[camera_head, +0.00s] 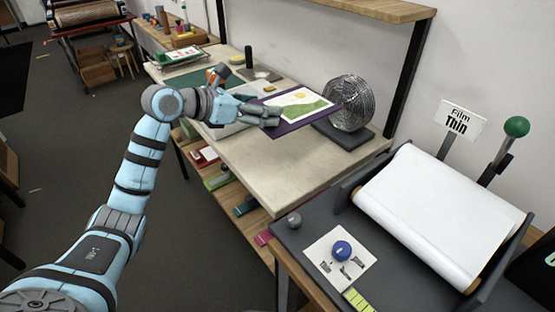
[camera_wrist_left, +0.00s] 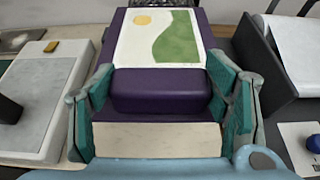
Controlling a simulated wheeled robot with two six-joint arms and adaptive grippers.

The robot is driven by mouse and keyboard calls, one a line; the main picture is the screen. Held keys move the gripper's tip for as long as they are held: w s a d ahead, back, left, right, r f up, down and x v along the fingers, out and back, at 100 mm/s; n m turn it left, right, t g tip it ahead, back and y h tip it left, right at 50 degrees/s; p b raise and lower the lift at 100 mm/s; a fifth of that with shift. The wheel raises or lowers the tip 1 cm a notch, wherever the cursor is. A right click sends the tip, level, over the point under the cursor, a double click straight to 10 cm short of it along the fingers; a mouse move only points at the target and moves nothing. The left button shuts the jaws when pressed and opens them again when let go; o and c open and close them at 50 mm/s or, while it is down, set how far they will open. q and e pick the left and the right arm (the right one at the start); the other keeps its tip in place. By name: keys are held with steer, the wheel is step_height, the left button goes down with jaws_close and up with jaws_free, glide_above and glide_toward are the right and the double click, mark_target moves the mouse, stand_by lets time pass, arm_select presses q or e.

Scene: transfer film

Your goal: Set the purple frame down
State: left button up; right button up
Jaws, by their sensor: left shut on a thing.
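The purple frame (camera_head: 303,124) is over the pale worktable (camera_head: 262,168) in the head view, in front of the fan. It carries a white print (camera_head: 297,103) with a yellow sun and a green hill. My left gripper (camera_head: 268,116) is shut on the frame's near edge. In the left wrist view the frame's thick purple block (camera_wrist_left: 160,92) sits between the two green finger pads. The frame looks about level. I cannot tell whether its underside touches the table. My right gripper is not in view.
The near part of the worktable is clear.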

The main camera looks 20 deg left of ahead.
arm_select(q)
glide_above(262, 174)
step_height(262, 174, down, 6)
step_height(262, 174, down, 11)
steer(key=shift+w+a+f+b, duration=0.1)
steer(key=shift+w+f+b, duration=0.05)
steer(key=shift+b, duration=1.1)
steer(key=o, duration=1.2)
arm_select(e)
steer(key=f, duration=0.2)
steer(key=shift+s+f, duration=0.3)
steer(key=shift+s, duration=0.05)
arm_select(q)
steer(key=shift+r, duration=0.2)
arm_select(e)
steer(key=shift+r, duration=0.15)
arm_select(q)
steer(key=p+v, duration=0.1)
steer(key=v, duration=1.1)
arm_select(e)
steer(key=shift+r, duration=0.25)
arm_select(q)
steer(key=shift+f, duration=0.15)
